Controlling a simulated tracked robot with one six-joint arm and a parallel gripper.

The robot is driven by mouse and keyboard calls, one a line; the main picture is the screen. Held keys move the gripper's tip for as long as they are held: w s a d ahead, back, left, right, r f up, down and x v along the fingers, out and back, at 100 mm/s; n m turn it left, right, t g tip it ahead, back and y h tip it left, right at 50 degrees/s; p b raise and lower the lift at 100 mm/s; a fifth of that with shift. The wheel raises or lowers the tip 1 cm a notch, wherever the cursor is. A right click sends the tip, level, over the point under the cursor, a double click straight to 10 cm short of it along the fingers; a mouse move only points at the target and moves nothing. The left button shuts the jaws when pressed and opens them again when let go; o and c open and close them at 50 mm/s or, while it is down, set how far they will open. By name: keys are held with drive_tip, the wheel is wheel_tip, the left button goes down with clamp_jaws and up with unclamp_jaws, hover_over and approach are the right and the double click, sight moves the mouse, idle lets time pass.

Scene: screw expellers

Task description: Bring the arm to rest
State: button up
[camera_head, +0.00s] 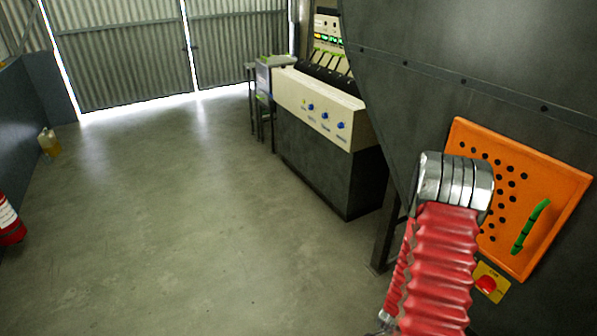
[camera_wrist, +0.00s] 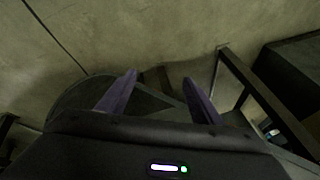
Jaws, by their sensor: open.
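My arm, in a red ribbed sleeve with a silver metal joint, rises at the lower right of the head view, in front of the dark machine (camera_head: 440,75). My gripper tip is not visible in the head view. In the wrist view my gripper (camera_wrist: 160,95) shows two purple fingers spread apart, with nothing between them. Below the fingers are a dark rounded surface and grey floor.
An orange perforated panel (camera_head: 515,190) with a green handle (camera_head: 531,227) and a red button (camera_head: 486,284) are close beside my arm. A control console (camera_head: 322,112) stands behind.

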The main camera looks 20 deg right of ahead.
drive_tip(key=w+a+r+n+y, duration=0.2)
drive_tip(key=a+r+n, duration=0.3)
drive_tip(key=a+r, duration=0.3)
drive_tip(key=w+a+r+n+y, duration=0.25)
drive_tip(key=a+r+n, duration=0.25)
drive_tip(key=a+r, duration=0.3)
drive_tip(key=s+a+r+n+t, duration=0.1)
drive_tip(key=s+a+r+n, duration=0.1)
drive_tip(key=a+r, duration=0.3)
drive_tip(key=s+a+r+n+t, duration=0.1)
drive_tip(key=a+r+n, duration=0.4)
drive_tip(key=r, duration=0.9)
drive_tip(key=s+a+r+n+t, duration=0.1)
drive_tip(key=s+a+r+n, duration=0.2)
drive_tip(key=a+r, duration=0.3)
wheel_tip(320, 180, up, 4)
drive_tip(key=shift+s+n, duration=0.3)
drive_tip(key=shift+s, duration=0.05)
